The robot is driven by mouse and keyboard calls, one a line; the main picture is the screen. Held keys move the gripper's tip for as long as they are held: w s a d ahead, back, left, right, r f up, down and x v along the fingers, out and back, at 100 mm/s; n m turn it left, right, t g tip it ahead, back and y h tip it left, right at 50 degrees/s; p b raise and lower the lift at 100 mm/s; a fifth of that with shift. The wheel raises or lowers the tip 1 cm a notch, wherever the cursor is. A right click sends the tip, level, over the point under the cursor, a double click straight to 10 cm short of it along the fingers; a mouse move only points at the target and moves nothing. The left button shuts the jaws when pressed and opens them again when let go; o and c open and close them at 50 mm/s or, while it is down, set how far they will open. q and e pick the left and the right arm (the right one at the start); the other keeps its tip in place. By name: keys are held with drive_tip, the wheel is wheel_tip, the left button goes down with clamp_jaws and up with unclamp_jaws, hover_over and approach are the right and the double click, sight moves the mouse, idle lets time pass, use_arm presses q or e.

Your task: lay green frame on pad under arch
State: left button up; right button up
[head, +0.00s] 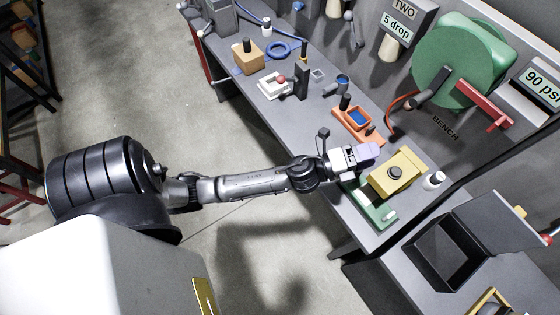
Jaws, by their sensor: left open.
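My left gripper (363,156) is over the bench's near edge, just left of a yellow block with a dark round knob (410,168). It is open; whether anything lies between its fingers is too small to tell. A green flat piece (371,211) lies on the bench beside the yellow block's near side, with a small pale peg on it; it may be the green frame, but its shape is partly hidden by the block and my gripper. I cannot make out a pad or an arch with certainty. My right gripper is not in view.
An orange tray with a blue inset (369,137) sits behind my gripper. A large green reel (460,60) and red bracket (480,100) project from the back panel. An open dark bin (447,252) is at lower right.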

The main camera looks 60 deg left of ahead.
use_arm(q)
drive_tip(key=s+a+f+n+g+y, duration=0.4)
drive_tip(key=s+f+n+g+y, duration=0.4)
drive_tip(key=s+f+n, duration=0.6)
drive_tip(key=s+d+f+n+g+h, duration=0.1)
drive_tip(key=s+n+g, duration=0.2)
drive_tip(key=s, duration=0.3)
drive_tip(key=s+d+f+n+g+h, duration=0.1)
drive_tip(key=s+d+n+g+h, duration=0.1)
drive_tip(key=s+g, duration=0.3)
drive_tip(key=shift+s+d+n+g, duration=0.3)
drive_tip(key=shift+s+n, duration=0.1)
drive_tip(key=shift+s, duration=0.45)
idle(0.6)
